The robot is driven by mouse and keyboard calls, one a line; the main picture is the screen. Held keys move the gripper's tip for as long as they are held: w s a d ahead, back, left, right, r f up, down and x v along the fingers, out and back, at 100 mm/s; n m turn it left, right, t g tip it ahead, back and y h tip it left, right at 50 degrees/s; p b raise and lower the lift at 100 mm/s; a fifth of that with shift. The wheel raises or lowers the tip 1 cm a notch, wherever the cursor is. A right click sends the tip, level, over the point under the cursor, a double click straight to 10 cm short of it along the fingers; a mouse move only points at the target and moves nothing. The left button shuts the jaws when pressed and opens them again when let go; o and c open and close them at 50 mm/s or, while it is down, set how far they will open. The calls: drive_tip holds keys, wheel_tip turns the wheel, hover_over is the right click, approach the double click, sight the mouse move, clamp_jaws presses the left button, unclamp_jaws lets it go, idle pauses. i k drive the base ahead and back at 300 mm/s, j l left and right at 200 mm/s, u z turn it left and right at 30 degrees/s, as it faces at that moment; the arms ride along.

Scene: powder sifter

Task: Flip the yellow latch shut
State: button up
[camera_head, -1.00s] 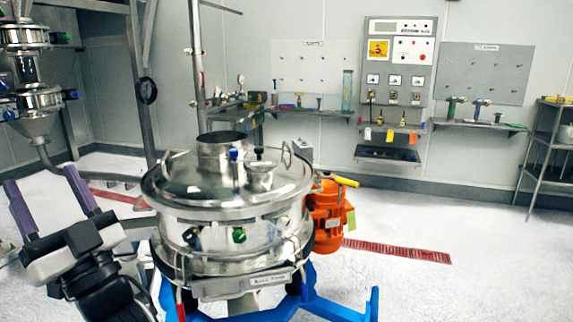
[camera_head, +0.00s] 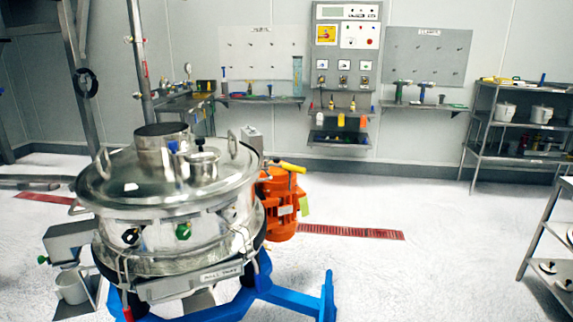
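A yellow lever-like piece (camera_head: 292,166) sticks out above the orange motor (camera_head: 282,204) on the right side of the round steel sifter (camera_head: 165,215). It is the only latch-like yellow part I can make out. It lies nearly flat, sloping slightly down to the right; whether it is latched is too small to tell. The sifter's lid (camera_head: 115,188) sits on top, with a short open-looking spout (camera_head: 163,142) and small fittings. My gripper is not in view.
The sifter stands on a blue frame (camera_head: 285,296). A control panel (camera_head: 345,60) and tool shelves (camera_head: 262,99) are on the back wall. A rack (camera_head: 510,150) stands at right, another (camera_head: 552,235) nearer.

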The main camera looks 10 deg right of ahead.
sight(289, 167)
drive_tip(key=i+l+u, duration=0.1)
drive_tip(key=l, duration=0.25)
drive_tip(key=i+l+u, duration=0.15)
drive_tip(key=l, duration=0.25)
drive_tip(key=i+l+u, duration=0.1)
drive_tip(key=l, duration=0.3)
drive_tip(key=i+l+u, duration=0.1)
drive_tip(key=l, duration=0.3)
drive_tip(key=i+l+u, duration=0.1)
drive_tip(key=l, duration=0.3)
